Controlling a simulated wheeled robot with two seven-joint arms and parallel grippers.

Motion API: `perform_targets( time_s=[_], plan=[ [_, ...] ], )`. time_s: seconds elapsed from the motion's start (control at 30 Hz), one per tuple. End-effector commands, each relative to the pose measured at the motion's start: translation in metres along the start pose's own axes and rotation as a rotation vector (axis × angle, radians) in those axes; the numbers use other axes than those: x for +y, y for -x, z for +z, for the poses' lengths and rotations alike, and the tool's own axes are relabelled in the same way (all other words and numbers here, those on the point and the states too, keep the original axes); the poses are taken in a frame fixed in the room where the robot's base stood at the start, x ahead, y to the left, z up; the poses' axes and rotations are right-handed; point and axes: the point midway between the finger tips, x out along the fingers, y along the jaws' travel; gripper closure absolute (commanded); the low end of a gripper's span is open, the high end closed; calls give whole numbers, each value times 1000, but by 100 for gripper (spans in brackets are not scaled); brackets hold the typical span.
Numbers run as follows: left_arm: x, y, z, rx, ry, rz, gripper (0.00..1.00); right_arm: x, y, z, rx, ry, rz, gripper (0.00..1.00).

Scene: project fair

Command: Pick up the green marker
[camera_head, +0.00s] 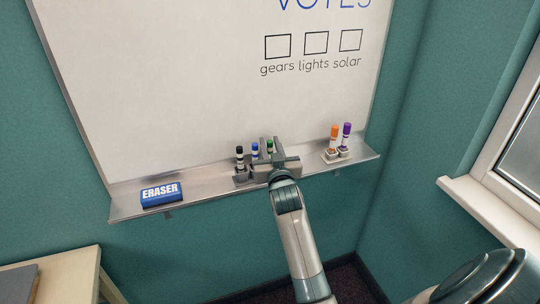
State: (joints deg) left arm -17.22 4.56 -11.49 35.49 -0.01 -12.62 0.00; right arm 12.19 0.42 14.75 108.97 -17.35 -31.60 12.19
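The green marker (270,146) stands upright at the whiteboard's ledge, at the right end of a short row with the blue marker (255,150) and the black marker (240,157). My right gripper (270,149) is at this row, with its two fingers apart, one on each side of the green marker. The gripper hides the marker's lower part. I cannot tell whether the fingers touch it. My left gripper is not in view.
A blue eraser (161,194) lies on the ledge (210,187) at the left. An orange marker (333,140) and a purple marker (346,134) stand in a holder at the right. The whiteboard (180,80) rises behind. A window sill (490,208) juts out at the far right.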

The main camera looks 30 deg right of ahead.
Motion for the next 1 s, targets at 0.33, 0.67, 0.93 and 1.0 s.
perform_targets(
  time_s=[0.33, 0.67, 0.93, 1.0],
  plan=[
    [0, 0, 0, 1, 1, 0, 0, 0, 0, 0, 0, 0, 0, 100],
    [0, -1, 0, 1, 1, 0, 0, 0, 0, -3, 1, 0, 0, 100],
    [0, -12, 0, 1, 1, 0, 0, 0, -1, -30, 6, -1, 1, 100],
    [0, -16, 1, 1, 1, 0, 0, 0, 0, -42, 6, -1, 0, 100]
  ],
)
